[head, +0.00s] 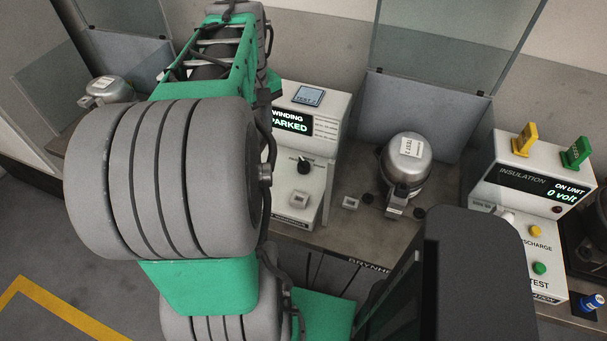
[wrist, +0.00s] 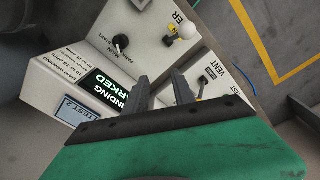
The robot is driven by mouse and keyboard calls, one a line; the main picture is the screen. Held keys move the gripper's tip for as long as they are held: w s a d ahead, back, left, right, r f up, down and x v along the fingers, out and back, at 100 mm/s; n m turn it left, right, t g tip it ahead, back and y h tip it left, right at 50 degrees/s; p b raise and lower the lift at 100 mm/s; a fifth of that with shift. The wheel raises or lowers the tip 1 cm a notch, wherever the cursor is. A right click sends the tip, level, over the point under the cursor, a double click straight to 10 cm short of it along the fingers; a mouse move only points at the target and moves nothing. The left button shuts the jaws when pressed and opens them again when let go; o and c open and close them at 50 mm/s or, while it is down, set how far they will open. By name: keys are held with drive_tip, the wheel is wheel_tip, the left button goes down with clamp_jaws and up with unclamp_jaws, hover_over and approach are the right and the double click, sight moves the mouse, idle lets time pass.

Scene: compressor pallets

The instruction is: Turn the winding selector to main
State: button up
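The winding selector is a black knob (head: 304,166) on the white winding tester (head: 320,112); it also shows in the wrist view (wrist: 121,44), upper left of the fingers. The tester's display (head: 292,121) reads "WINDING PARKED". It shows in the wrist view too (wrist: 104,91), partly behind a finger. The fingers are not touching the knob. In the head view my arm hides the tester's left part.
A silver compressor (head: 408,160) stands right of the tester on the bench. An insulation tester (head: 530,190), reading "ON UNIT 0 volt", is at the right. Clear panels (head: 445,45) rise behind.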

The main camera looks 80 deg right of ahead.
drive_tip(key=m+b, duration=0.1)
hover_over(305, 162)
drive_tip(key=shift+y, duration=0.4)
wheel_tip(305, 162, down, 4)
wheel_tip(305, 162, down, 8)
drive_tip(key=shift+r, duration=0.25)
clamp_jaws()
